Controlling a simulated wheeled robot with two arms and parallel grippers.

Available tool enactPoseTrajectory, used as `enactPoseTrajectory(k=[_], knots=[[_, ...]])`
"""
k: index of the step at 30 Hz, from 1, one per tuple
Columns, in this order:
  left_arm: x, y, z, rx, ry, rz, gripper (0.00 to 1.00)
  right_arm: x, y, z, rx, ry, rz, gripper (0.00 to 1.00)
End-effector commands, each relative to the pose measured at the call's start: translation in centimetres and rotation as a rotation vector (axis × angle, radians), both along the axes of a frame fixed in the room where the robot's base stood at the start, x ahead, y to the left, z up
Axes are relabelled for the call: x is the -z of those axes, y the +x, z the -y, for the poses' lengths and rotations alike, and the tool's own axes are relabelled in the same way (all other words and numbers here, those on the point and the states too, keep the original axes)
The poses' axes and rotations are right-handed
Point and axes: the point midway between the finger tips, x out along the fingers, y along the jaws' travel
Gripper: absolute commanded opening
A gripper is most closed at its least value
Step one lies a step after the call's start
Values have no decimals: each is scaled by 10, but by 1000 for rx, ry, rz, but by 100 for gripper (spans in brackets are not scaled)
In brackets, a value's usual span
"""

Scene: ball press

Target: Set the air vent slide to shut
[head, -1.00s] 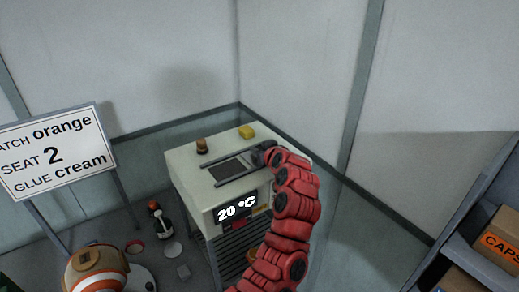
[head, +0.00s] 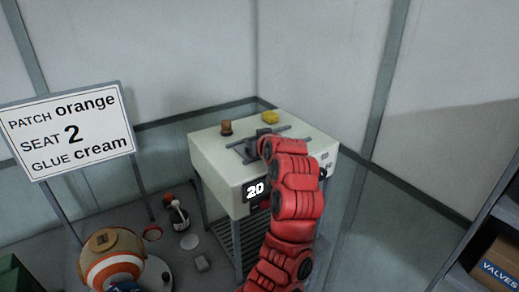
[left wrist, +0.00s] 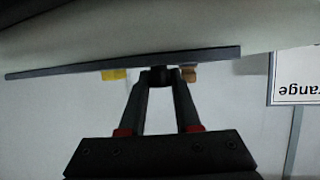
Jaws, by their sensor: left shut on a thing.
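The pale box-shaped machine (head: 225,170) stands in the corner with the vent's dark rails (head: 285,128) on its top. A dark patch of the vent (head: 241,150) shows at the left; the arm hides much of the rest. My left gripper (head: 262,139) is over the rails, around the middle of the top. In the left wrist view the fingers (left wrist: 158,85) are shut on a small dark knob (left wrist: 158,76) beside a long dark rail (left wrist: 60,69). I cannot tell exactly how much of the opening is covered. My right gripper is not in view.
A brown knob (head: 226,128) and a yellow block (head: 270,117) sit on the machine's top behind the rails. A sign (head: 68,130) stands at the left, above an orange-and-white ball (head: 112,265). A shelf with a box (head: 500,262) is at the right.

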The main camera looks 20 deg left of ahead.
Motion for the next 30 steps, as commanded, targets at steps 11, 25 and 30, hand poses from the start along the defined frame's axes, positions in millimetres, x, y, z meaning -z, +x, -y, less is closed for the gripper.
enactPoseTrajectory(k=[11,25,30], knots=[[0,-3,-5,-10,3,-6,35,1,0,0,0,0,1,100],[0,-4,-3,-6,2,-4,62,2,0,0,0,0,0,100],[-5,-16,10,-4,1,-1,62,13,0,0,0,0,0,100]])
